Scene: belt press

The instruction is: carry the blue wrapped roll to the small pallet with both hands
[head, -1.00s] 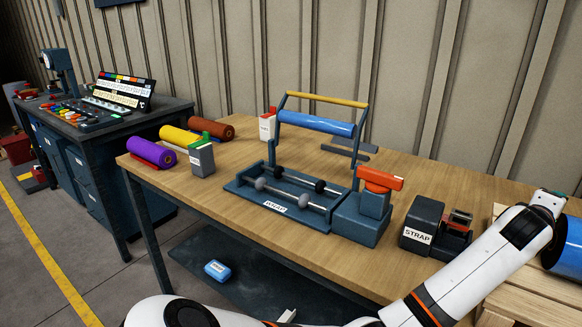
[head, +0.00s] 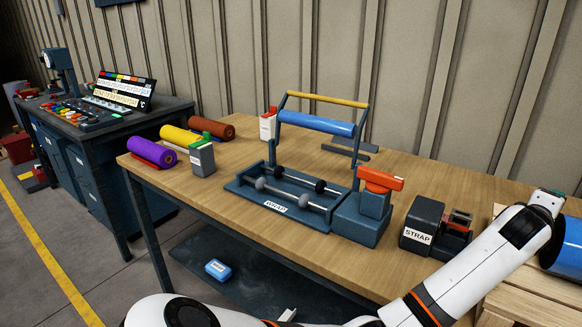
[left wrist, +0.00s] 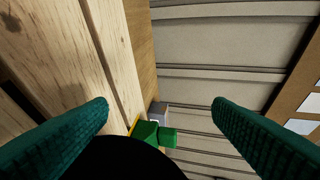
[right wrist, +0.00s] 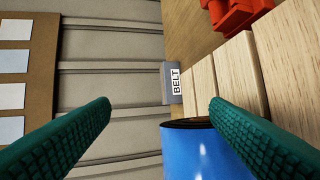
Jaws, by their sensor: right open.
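The blue wrapped roll (head: 563,246) shows at the right edge of the head view, cut off by the frame. It lies over pale wooden slats (head: 515,298), which look like a pallet. My left gripper (head: 549,203) is at the roll's upper left end. In the left wrist view its fingers (left wrist: 161,104) are wide apart, with a black rounded shape between them that I cannot identify surely. In the right wrist view the blue roll (right wrist: 208,153) shows low between the open fingers of my right gripper (right wrist: 160,104), nearer the right finger. Whether either gripper touches it is unclear.
The table holds a strap box (head: 421,225), a wrapping stand (head: 285,197) with its own blue film roll (head: 318,123), and purple (head: 150,152), yellow and brown rolls. A grey BELT box (right wrist: 174,84) stands beyond the slats.

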